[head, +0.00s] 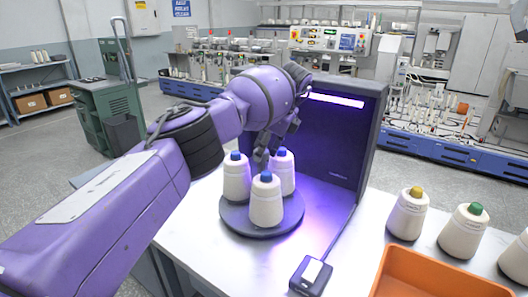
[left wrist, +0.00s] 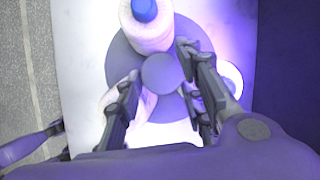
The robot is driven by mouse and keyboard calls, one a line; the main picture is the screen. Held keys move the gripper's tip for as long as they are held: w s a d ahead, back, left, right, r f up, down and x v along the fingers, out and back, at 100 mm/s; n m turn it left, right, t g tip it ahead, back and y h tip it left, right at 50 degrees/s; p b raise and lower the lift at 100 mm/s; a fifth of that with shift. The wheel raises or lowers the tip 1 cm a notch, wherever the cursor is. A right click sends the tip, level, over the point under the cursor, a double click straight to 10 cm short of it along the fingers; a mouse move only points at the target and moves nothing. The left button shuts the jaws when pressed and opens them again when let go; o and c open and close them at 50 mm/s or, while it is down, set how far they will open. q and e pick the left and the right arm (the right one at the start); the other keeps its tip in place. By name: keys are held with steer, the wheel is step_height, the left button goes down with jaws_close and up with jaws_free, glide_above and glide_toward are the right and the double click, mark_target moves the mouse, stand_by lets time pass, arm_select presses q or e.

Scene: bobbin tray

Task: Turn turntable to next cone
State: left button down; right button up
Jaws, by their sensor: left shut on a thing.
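A grey round turntable (head: 233,217) stands on the white table and carries three white cones with blue tips: a front cone (head: 266,206), a left cone (head: 236,184) and a right cone (head: 286,180). My left gripper (head: 262,156) reaches down among the cones, over the middle of the plate. In the left wrist view its fingers (left wrist: 158,68) are shut on a round grey knob (left wrist: 159,74) at the turntable's centre. My right gripper is out of view.
A dark lit panel (head: 345,135) stands behind the turntable. A small box with a cable (head: 311,274) lies in front. Cones with a yellow tip (head: 408,215) and a green tip (head: 463,233) stand at the right, near an orange bin (head: 430,262).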

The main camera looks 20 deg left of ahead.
arm_select(q)
steer(key=shift+f+n+g+b, duration=0.45)
steer(key=shift+n+g+b, duration=0.05)
steer(key=shift+n+b, duration=0.4)
steer(key=shift+r+n+b, duration=0.1)
steer(key=shift+n+b, duration=0.6)
steer(key=shift+b, duration=0.15)
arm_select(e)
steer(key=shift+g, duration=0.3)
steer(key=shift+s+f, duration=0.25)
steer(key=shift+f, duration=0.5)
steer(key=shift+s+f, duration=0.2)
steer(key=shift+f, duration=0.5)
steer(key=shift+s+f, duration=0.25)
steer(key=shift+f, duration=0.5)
arm_select(q)
steer(key=shift+g, duration=0.3)
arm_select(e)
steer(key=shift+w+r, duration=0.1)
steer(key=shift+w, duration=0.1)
arm_select(q)
steer(key=c, duration=1.5)
jaws_free()
steer(key=shift+c, duration=0.2)
steer(key=shift+o, duration=1.4)
steer(key=shift+s+r, duration=0.1)
steer(key=shift+r, duration=0.05)
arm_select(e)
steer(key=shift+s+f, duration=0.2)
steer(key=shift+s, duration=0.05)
